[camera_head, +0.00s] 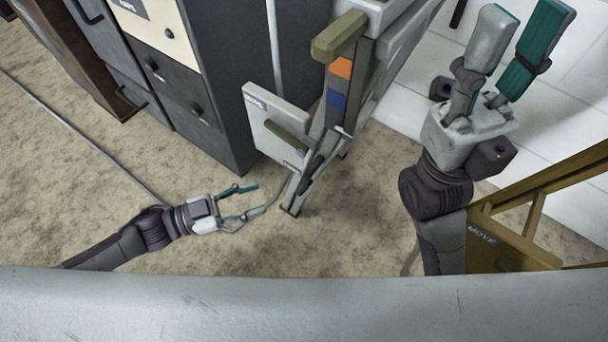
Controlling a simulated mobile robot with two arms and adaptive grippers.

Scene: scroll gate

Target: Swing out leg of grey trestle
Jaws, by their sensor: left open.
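A grey upright frame (312,150), which looks like the trestle, stands on the carpet in the middle of the head view. It has an olive bar on top and orange and blue patches on its side. A thin curved grey rod (268,203) runs from near its lower part towards my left gripper (256,200). That gripper is open, low and left of the frame's foot; I cannot tell whether a finger touches the rod. My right gripper (527,22) is open and empty, raised at the upper right, away from the frame.
Dark drawer cabinets (218,80) stand close behind and left of the frame. A pale panel (275,112) juts out beside it. A yellow-brown frame (515,245) marked MOVE stands at the lower right. Carpet (345,235) is free in front; pale tiles (400,105) lie behind.

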